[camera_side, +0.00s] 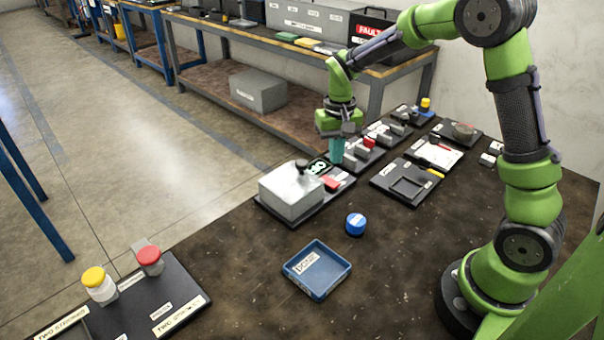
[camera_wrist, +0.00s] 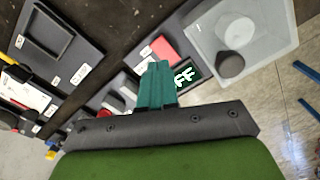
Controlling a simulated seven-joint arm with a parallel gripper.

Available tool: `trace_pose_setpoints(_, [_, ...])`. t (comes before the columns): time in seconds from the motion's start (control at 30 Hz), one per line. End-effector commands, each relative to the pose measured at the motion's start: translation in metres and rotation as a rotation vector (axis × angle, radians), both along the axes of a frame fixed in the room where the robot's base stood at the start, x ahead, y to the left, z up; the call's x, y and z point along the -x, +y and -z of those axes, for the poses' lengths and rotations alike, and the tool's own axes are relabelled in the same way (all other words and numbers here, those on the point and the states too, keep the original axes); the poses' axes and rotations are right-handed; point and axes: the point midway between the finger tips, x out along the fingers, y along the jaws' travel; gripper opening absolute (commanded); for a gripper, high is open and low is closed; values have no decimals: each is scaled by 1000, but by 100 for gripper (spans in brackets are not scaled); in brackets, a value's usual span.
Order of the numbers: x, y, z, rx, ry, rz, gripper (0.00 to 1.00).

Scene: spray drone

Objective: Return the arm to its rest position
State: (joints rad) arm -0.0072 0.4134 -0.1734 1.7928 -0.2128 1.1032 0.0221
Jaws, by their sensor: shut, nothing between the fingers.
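My gripper (camera_side: 337,150) is at the end of my green arm, pointing down above the row of dark trays at the table's far edge. Its teal fingers are together with nothing between them; they also show in the wrist view (camera_wrist: 156,84). Just beside them is a station with a grey-white box (camera_side: 290,192) with a dark knob on top, a small display (camera_side: 319,165) and a red block (camera_side: 331,184). In the wrist view the fingers partly cover the display (camera_wrist: 187,75), where the letters "FF" are visible. I cannot tell whether the fingertips touch anything.
A blue tray (camera_side: 317,270) and a blue round container (camera_side: 355,224) stand mid-table. A dark board (camera_side: 150,300) at the lower left holds yellow-lidded and red-lidded jars. A tray with a square recess (camera_side: 407,183) lies to the right. The table between the blue tray and my base is clear.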

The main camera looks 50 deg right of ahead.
Motion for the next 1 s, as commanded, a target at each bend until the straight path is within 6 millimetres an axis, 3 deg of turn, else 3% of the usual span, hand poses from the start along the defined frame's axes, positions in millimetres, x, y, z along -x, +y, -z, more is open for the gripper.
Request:
trace_pose_setpoints(0.37, [0, 0, -3, 1, -3, -2, 0])
trace_pose_setpoints(0.47, [10, 5, 4, -14, 6, -7, 0])
trace_pose_setpoints(1.0, [121, 70, -102, -128, -370, -105, 0])
